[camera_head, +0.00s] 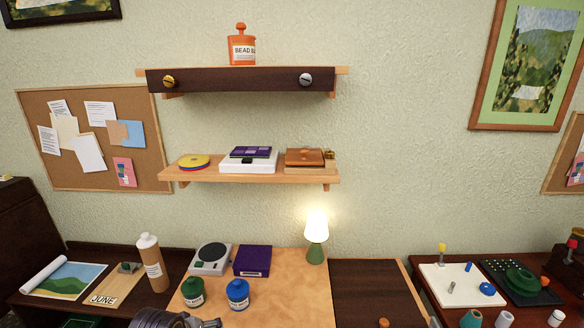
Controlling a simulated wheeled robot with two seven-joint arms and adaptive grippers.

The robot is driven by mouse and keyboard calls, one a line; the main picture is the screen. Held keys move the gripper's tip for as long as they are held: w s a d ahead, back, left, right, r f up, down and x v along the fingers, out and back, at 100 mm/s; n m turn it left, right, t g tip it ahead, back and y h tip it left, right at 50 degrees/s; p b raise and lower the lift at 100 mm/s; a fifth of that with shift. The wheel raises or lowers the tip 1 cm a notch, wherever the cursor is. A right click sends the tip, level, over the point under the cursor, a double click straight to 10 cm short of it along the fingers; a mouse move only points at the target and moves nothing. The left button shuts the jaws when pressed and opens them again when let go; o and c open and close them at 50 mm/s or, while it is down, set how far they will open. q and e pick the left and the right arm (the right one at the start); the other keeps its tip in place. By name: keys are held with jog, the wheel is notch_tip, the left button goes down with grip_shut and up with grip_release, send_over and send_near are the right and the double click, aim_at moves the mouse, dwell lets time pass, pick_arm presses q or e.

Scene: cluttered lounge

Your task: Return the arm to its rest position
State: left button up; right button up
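Part of a dark grey gripper or wrist of mine, seemingly my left gripper (178,319), shows at the bottom edge, left of the middle. It is just below the green jar (193,292) and the blue jar (238,294) in the picture. Most of it is cut off by the frame, so its fingers cannot be made out. I cannot tell whether it is open or shut, or holds anything. My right gripper is not in view.
A wooden table (285,290) holds a grey scale (211,258), a purple box (252,261) and a lit lamp (316,238). A bottle (151,262) stands left. Two wall shelves hang above, the lower shelf (260,177) holding boxes. The dark panel (375,287) is mostly bare.

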pick_arm(q)
jog(key=shift+s+d+f+m+g, duration=0.35)
jog(key=shift+s+f+m, duration=1.15)
jog(key=shift+s, duration=1.8)
jog(key=shift+s+d+f+m+g, duration=0.15)
jog(key=shift+s+f+m+g, duration=0.4)
jog(key=shift+s+f+m, duration=1.85)
jog(key=s+f+n+g, duration=0.1)
jog(key=s+f, duration=0.1)
jog(key=f, duration=1.3)
jog(key=s+f, duration=0.2)
jog(key=f, duration=1.3)
jog(key=s+a+f, duration=0.2)
jog(key=s+f, duration=0.8)
jog(key=s, duration=0.1)
jog(key=s+a+f+g, duration=0.1)
jog(key=s+a+f, duration=0.1)
jog(key=s+f, duration=0.8)
jog(key=shift+s+f+g, duration=0.25)
jog(key=shift+s+g, duration=0.05)
jog(key=shift+s, duration=0.5)
